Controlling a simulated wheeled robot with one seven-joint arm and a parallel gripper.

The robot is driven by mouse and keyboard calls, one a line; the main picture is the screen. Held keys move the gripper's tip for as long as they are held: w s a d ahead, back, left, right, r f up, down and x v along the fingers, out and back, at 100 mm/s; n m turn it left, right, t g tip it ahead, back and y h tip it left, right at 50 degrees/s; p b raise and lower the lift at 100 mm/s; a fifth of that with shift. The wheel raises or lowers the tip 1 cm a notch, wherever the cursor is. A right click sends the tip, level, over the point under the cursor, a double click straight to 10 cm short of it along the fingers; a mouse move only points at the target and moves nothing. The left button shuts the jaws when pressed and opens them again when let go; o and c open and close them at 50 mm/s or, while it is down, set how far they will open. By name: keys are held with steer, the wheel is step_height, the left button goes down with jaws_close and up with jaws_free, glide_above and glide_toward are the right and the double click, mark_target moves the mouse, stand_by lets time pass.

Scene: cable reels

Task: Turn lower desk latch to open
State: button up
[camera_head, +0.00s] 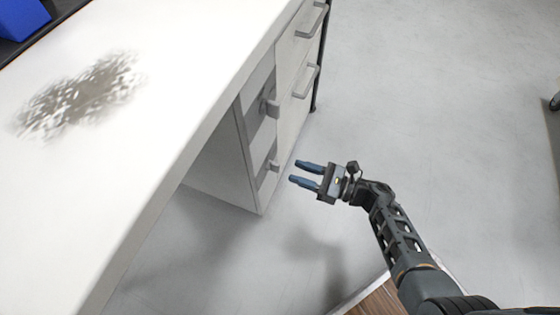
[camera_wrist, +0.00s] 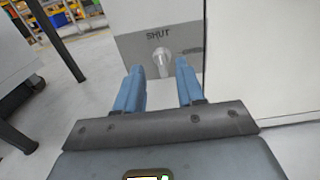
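The lower desk latch (camera_head: 274,166) is a small grey handle on the lower grey panel of the white desk's cabinet. In the wrist view the latch (camera_wrist: 161,60) stands out from the panel, below the word "SHUT", and it appears to point downward. My gripper (camera_head: 300,173) has two blue fingers spread apart with nothing between them. It is to the right of the lower latch in the head view, apart from it. In the wrist view the fingertips (camera_wrist: 160,72) are on either side of the latch's line, with the latch ahead.
An upper latch (camera_head: 269,106) sits on the panel above. Drawer handles (camera_head: 306,81) stick out from the drawers beside it. The white desk top (camera_head: 190,60) overhangs at left and carries a grey speckled patch.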

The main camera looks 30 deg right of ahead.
mark_target(274, 167)
steer(key=x, duration=0.6)
steer(key=shift+b, duration=0.45)
jaws_close()
